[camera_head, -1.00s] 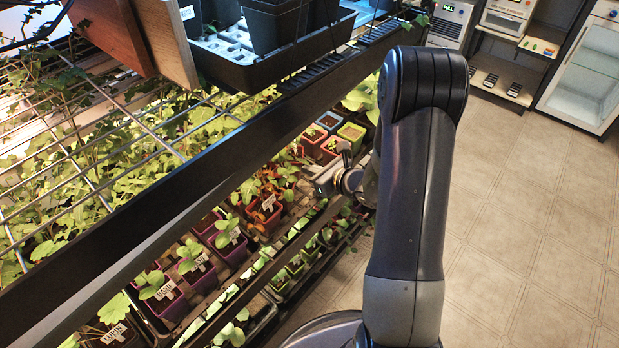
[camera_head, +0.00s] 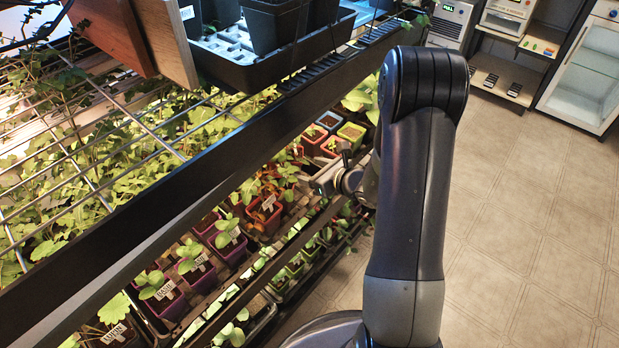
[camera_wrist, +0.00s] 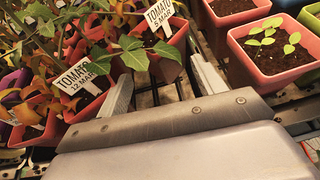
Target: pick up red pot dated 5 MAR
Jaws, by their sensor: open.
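In the wrist view, a red pot (camera_wrist: 170,67) holds a white tag (camera_wrist: 160,17) reading TOMATO 5 MAR. Its plant's green leaves hang over part of it. My gripper (camera_wrist: 160,72) is open and empty, its fingers pointing at this pot, with the pot just beyond the gap between the tips. I cannot tell whether a finger touches it. Another red pot (camera_wrist: 92,104) with a tag (camera_wrist: 80,77) reading TOMATO 12 MAR stands beside the left finger. In the head view my gripper (camera_head: 325,182) is at the rack's lower shelf, partly hidden by my arm.
A pinkish-red pot (camera_wrist: 262,78) with a small seedling stands right of the right finger. Purple pots (camera_head: 170,304) stand lower left on the shelf. A dark rack beam (camera_head: 190,195) crosses above the pots. The tiled floor (camera_head: 520,210) at right is clear.

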